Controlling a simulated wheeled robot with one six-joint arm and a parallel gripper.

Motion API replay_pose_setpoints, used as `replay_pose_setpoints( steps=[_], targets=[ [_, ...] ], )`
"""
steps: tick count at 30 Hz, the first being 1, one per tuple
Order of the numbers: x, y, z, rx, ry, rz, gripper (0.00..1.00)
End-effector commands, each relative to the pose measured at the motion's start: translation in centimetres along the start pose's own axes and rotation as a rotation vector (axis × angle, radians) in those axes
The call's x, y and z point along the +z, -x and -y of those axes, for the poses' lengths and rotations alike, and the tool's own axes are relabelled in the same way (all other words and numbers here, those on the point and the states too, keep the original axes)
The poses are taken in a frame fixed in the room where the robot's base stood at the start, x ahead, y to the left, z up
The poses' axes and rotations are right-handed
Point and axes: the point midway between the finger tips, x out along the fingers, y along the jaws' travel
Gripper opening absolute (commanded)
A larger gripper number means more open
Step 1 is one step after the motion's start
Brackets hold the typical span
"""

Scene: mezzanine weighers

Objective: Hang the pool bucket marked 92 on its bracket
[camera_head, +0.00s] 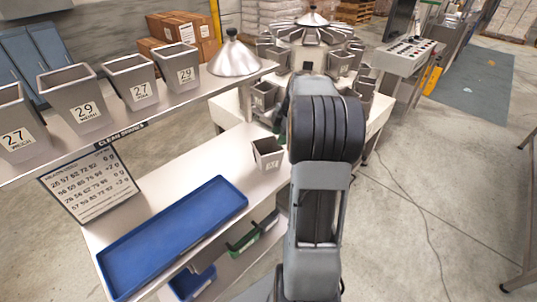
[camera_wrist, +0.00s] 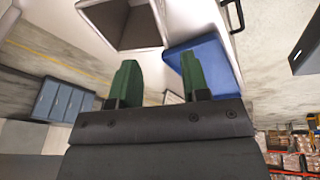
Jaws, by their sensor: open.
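A small grey metal bucket (camera_head: 267,155) stands upright on the white bench beside my arm; a pale label faces out, too small to read. In the wrist view an open-topped grey bucket (camera_wrist: 125,38) shows beyond my fingertips, seen into its mouth; no number shows on it there. My gripper (camera_wrist: 158,66) is open, its two green fingers apart with nothing between them.
Buckets marked 27 (camera_head: 18,138) and 29 (camera_head: 86,110), two of each, stand on the clean spares shelf (camera_head: 150,112) with a metal cone (camera_head: 233,58). A blue tray (camera_head: 175,235) lies on the bench; a number sign (camera_head: 92,184) stands left. The floor at right is mostly clear.

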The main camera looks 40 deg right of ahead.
Motion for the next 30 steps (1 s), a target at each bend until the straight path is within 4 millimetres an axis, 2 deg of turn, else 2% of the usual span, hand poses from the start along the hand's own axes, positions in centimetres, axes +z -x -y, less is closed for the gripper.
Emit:
replay_pose_setpoints(
  steps=[3, 9, 20, 30],
  targets=[
    [0.1, -2.2, 0.1, -0.006, 0.008, -0.004, 0.42],
    [0.0, -5.5, 0.1, -0.004, 0.007, -0.003, 0.42],
    [0.1, -8.0, 0.1, -0.004, 0.006, -0.002, 0.42],
    [0.2, -12.1, 0.1, -0.003, 0.006, -0.001, 0.42]
  ],
)
